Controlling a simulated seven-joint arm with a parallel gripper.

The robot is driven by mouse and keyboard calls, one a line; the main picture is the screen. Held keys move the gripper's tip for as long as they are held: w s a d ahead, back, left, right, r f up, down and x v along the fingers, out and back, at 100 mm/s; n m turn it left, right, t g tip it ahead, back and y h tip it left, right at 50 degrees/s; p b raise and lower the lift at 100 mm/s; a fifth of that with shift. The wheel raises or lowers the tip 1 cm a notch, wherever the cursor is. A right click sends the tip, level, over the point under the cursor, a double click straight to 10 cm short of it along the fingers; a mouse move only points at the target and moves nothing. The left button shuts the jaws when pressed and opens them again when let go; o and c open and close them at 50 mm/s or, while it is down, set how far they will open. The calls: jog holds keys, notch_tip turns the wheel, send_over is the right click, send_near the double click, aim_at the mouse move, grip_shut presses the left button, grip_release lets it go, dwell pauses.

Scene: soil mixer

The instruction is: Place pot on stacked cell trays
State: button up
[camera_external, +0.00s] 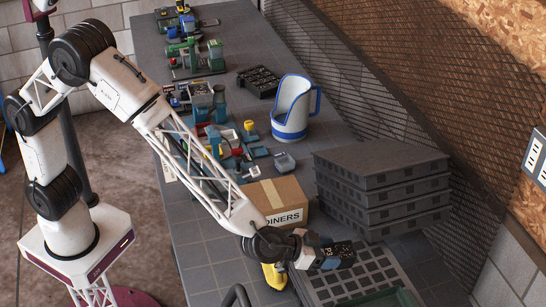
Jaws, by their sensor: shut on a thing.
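The stacked cell trays (382,195) are dark grey and form a block of several layers at the right of the bench. Their top looks flat and bare. My gripper (332,258) is low over the front of the bench, in front of the stack and apart from it. It is shut on a small dark thing with a speckled top (343,250), which looks like the pot. The fingers hide part of it, and I cannot tell whether it touches the tray below.
A grey cell tray with dark square cells (377,272) lies beneath my gripper, with a green tray (388,298) at its front. A cardboard box (283,199) stands left of the stack. A yellow thing (273,277) sits below my wrist. A white-and-blue jug (292,110) stands behind.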

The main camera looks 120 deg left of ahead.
jog(key=shift+f, duration=1.75)
jog(key=shift+f, duration=0.1)
jog(key=o, duration=0.9)
jog(key=shift+s+d+r, duration=0.25)
jog(key=shift+r, duration=0.05)
jog(key=v, duration=1.1)
jog(key=shift+s+r, duration=0.1)
